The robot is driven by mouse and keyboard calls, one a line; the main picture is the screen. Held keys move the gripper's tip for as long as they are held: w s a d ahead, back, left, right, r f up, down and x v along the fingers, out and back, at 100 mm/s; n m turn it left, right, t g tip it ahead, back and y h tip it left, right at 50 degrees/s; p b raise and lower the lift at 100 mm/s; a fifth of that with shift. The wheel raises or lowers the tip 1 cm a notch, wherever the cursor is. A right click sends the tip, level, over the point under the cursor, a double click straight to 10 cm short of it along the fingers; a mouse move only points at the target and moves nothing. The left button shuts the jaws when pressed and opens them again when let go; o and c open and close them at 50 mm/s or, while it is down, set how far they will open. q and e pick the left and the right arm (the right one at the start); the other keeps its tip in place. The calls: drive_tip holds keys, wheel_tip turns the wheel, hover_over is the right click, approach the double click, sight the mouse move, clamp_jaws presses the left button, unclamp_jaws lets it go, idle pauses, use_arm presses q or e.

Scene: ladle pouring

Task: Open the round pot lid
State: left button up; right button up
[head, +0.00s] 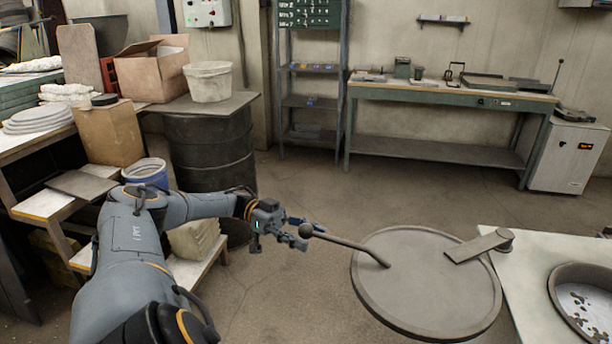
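The round grey lid (430,300) lies flat at the lower right, beside the pale table. A long rod handle (345,243) with a ball end (306,231) slants up from it to the left. A flat grey arm (478,246) reaches from a pivot on the table edge over the lid's right side. Whatever is under the lid is hidden. My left gripper (305,233) is at the ball end, its fingers apart above and below it. I cannot tell whether they touch the ball. My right gripper is not in view.
A pale table (535,250) with a round pan (555,290) stands at right. A black drum (205,150), a blue bucket (146,172) and low shelves (45,203) stand at left. A workbench (440,91) is at the back. The middle floor is clear.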

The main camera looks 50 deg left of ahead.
use_arm(q)
drive_tip(key=shift+s+a, duration=0.1)
drive_tip(key=shift+a, duration=0.5)
drive_tip(key=v, duration=0.6)
drive_tip(key=shift+s, duration=0.2)
